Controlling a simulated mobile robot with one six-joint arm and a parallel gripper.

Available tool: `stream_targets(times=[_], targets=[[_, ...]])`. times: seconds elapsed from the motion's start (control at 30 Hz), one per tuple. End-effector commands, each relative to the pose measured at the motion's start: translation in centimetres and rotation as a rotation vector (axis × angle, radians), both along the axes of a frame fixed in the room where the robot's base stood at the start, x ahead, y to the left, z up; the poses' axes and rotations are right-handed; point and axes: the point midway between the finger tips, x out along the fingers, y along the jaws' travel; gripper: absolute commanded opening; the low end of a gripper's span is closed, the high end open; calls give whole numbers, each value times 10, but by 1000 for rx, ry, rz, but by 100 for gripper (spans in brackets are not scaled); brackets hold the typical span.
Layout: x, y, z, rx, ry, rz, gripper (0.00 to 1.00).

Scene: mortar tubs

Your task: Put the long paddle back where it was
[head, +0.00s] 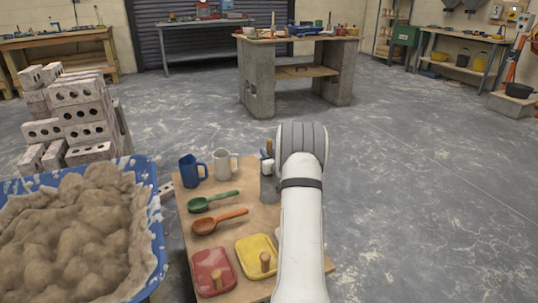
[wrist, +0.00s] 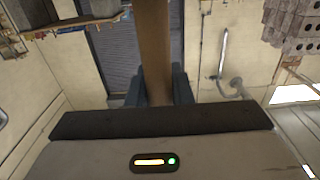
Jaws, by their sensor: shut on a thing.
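My gripper (wrist: 160,88) is shut on a long brown wooden piece, which I take to be the long paddle (wrist: 154,40). In the wrist view the paddle runs from between the two dark blue-grey fingers up to the top edge, so its far end is cut off. In the head view my arm hides most of the gripper and nearly all of the paddle. Only a small brown bit shows beside the arm, above the right side of the wooden table (head: 180,229). I cannot tell whether the paddle touches anything.
On the table are a blue mug (head: 190,171), a grey mug (head: 224,164), a green scoop (head: 214,201), an orange scoop (head: 219,221), a red float (head: 208,265) and a yellow float (head: 255,248). A blue mortar tub (head: 155,215) and stacked bricks (head: 80,110) stand left. Floor right is clear.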

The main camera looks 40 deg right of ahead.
Motion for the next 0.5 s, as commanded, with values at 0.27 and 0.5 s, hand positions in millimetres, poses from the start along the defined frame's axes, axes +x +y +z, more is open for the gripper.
stream_targets(times=[0.27, 0.5], targets=[[0, 0, -3, 0, 1, -1, 31], [-1, -1, -2, 0, 1, -1, 41]])
